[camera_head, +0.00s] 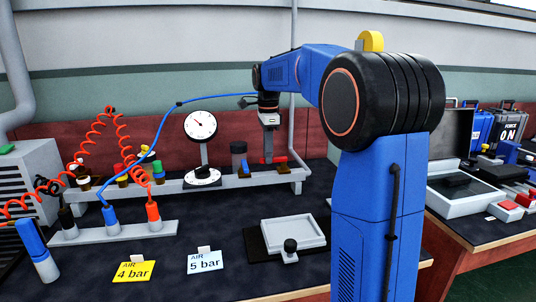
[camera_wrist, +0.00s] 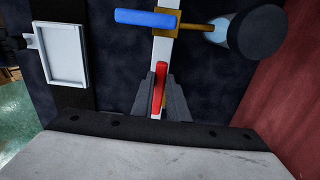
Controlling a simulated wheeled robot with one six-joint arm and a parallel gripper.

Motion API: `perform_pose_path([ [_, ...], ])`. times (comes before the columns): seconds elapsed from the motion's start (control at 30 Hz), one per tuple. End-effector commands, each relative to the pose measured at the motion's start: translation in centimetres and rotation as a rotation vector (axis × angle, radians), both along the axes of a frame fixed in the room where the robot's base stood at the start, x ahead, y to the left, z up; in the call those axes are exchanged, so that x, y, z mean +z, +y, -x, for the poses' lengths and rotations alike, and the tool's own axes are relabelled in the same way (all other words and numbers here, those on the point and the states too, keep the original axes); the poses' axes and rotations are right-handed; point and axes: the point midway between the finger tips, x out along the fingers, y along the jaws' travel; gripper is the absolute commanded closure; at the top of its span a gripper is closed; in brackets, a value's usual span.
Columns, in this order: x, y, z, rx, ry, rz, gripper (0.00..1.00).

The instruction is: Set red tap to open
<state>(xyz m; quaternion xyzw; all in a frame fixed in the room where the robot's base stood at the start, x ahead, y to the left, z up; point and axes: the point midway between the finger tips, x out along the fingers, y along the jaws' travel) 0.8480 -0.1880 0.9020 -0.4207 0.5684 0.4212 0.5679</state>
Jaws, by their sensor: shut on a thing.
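The red tap (camera_wrist: 160,76) has a long red handle that lies nearly in line with the white pipe (camera_wrist: 167,48) in the wrist view. My gripper (camera_wrist: 161,97) has its two dark fingers on either side of this handle, shut on it. In the head view my gripper (camera_head: 268,157) reaches down to the pipe at the back of the bench, and part of the red tap (camera_head: 279,160) shows beside it. The tap's body is mostly hidden by the fingers.
A blue tap handle (camera_wrist: 146,17) lies across the same pipe, beside a dark round cylinder (camera_wrist: 253,35). A dial gauge (camera_head: 201,125) stands left of my gripper. A light grey tray (camera_head: 293,234) and paper labels lie in front. A red wall (camera_head: 225,125) is close behind.

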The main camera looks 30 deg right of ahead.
Motion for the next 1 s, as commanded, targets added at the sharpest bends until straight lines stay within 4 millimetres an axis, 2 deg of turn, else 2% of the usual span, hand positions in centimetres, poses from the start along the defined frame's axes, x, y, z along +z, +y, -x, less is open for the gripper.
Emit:
perform_pose_path([
  [0.03, 0.1, 0.0, -0.1, -0.001, -0.003, 0.001, 0.79],
  [0.1, 0.0, 0.0, -0.1, -0.001, -0.002, 0.001, 0.67],
  [0.37, 0.0, 0.0, 0.0, 0.000, -0.001, 0.000, 0.67],
  [0.53, 1.0, 0.0, -0.1, 0.000, -0.004, 0.001, 0.67],
  [0.67, 3.0, 0.0, -0.1, 0.000, -0.005, 0.000, 0.67],
  [1.0, 9.8, 0.0, -0.1, 0.000, -0.004, 0.000, 0.67],
])
